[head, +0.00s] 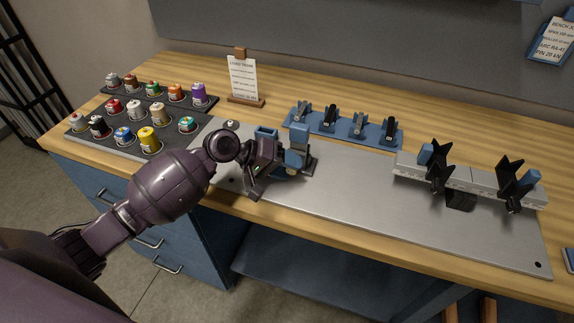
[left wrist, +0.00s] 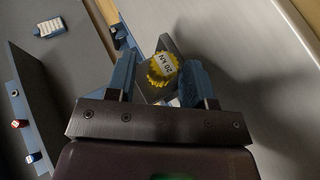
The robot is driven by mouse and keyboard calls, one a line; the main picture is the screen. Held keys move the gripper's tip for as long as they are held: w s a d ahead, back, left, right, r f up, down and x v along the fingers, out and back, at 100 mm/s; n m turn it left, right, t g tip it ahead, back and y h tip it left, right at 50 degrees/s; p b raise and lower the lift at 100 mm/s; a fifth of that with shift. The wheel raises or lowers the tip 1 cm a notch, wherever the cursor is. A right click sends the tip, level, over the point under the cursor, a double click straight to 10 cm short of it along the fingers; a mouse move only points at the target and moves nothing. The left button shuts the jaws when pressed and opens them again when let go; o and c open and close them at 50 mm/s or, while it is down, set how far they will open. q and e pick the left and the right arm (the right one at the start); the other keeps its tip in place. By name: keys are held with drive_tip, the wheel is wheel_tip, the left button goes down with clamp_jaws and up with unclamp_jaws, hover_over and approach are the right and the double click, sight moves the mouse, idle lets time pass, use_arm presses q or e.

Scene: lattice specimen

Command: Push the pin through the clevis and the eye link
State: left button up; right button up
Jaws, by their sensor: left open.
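My left gripper (head: 272,160) is over the left part of the metal plate, beside a blue block-like fixture (head: 299,148). In the left wrist view its two blue fingers (left wrist: 160,82) are spread apart. A yellow ridged disc (left wrist: 163,67) marked "20 kN" shows between the fingers, with a dark grey bar behind it. It looks like a pin head, but I cannot tell whether the fingers touch it. The gripper hides most of the fixture in the head view, so the clevis and the eye link cannot be made out clearly. My right gripper is not in view.
A blue rack (head: 345,126) with several small clamp-like parts stands behind the plate. A grey rail (head: 470,180) with two black V-shaped holders is at the right. Trays of small cans (head: 150,113) and a sign card (head: 243,78) are at the back left. The plate's middle (head: 350,190) is clear.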

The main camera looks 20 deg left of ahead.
use_arm(q)
drive_tip(key=shift+s+f, duration=0.2)
drive_tip(key=shift+f, duration=0.2)
drive_tip(key=shift+o, duration=0.7)
drive_tip(key=shift+a, duration=0.1)
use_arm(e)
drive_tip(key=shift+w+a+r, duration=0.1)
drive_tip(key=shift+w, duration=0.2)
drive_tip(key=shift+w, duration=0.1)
use_arm(q)
drive_tip(key=shift+a, duration=0.1)
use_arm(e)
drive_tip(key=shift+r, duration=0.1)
